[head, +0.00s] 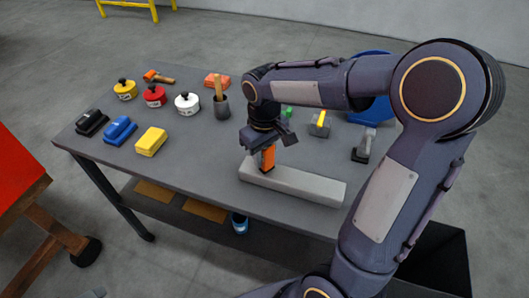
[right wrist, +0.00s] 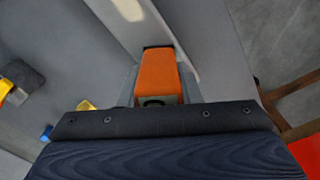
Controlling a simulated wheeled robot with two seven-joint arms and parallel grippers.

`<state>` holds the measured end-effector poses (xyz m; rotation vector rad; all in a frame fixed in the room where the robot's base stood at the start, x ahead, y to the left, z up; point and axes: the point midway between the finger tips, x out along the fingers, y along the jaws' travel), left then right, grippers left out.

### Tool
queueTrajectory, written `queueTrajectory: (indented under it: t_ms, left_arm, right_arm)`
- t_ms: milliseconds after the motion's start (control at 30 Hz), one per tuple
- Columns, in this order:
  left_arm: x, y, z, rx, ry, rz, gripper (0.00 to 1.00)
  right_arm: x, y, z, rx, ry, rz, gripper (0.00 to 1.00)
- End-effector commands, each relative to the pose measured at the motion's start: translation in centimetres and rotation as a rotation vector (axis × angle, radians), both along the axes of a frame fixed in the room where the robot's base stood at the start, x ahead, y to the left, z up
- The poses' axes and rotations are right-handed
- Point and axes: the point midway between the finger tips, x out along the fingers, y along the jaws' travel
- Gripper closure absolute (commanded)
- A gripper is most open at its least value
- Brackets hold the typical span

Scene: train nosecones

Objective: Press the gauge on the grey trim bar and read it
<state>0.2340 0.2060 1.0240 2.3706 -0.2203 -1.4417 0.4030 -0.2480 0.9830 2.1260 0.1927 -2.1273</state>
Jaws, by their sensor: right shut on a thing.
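The grey trim bar (head: 300,184) lies along the front right part of the table. The orange gauge (head: 268,157) stands upright at the bar's left end, and its lower end appears to touch the bar. My right gripper (head: 267,148) is above that end and shut on the gauge. In the right wrist view the orange gauge (right wrist: 159,75) sits between the fingers, with the pale trim bar (right wrist: 132,12) beyond it. No reading on the gauge is visible. My left gripper is not in view.
On the table (head: 200,166) are black, blue and yellow blocks (head: 151,141), several round tins (head: 187,103), a dark cup (head: 221,106) with a wooden handle, a mallet (head: 160,77), and grey tools (head: 363,146). A blue bin (head: 372,108) is behind my right arm.

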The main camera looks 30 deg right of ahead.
Motion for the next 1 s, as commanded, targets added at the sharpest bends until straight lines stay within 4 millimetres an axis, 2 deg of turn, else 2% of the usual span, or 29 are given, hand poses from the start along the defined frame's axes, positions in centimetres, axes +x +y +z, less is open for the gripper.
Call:
queueTrajectory:
  t_ms: [1000]
  left_arm:
    - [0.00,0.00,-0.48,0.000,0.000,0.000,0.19]
  right_arm:
    - [0.02,0.01,-0.63,0.000,-0.001,0.000,0.96]
